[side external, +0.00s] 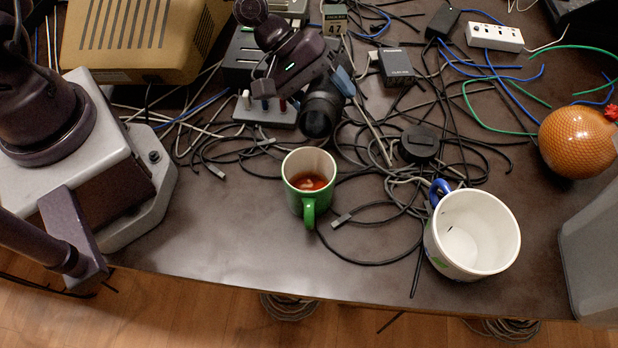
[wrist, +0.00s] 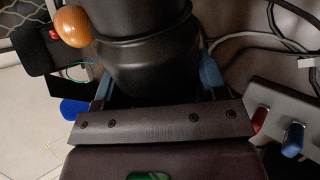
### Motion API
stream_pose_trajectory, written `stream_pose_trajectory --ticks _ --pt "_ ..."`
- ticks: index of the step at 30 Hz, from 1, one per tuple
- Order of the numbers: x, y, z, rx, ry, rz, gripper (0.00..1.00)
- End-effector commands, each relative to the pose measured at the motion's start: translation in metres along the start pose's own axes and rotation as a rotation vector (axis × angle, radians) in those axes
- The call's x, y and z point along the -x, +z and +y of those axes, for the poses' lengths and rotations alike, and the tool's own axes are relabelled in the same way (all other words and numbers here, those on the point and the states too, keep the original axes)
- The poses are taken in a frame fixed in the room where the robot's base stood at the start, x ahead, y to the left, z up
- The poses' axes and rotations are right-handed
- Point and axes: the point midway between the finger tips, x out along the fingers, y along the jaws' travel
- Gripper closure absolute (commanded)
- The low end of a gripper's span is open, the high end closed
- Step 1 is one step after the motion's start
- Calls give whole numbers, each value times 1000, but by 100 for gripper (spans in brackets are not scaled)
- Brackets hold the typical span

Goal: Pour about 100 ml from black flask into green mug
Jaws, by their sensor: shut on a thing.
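The green mug (side external: 309,190) stands upright on the table, with some reddish-brown liquid inside and its handle toward the front. The black flask (side external: 319,112) is held tilted just behind and above the mug, its round end toward the camera. My gripper (side external: 342,82) is shut on the flask, with blue fingertips on its sides. In the wrist view the flask (wrist: 145,50) fills the space between the blue fingers of my gripper (wrist: 158,75). No stream of liquid shows. The flask's mouth and contents cannot be made out.
A larger white mug (side external: 472,233) with a blue handle stands to the right. Tangled cables (side external: 370,200) surround the green mug. A black lid-like disc (side external: 419,143) lies behind the white mug. An orange ball-shaped object (side external: 577,142) sits at the right.

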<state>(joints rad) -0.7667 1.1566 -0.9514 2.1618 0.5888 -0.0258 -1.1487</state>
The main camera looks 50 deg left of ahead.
Motion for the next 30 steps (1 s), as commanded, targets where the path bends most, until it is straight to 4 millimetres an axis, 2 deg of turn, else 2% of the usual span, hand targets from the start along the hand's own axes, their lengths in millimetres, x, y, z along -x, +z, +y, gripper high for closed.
stream_pose_trajectory --ticks 17,23,30 --pt "-5 -1 -4 53 6 -49 78" --pt "-5 6 -4 170 9 -166 78" --pt "4 23 5 370 7 -370 78"
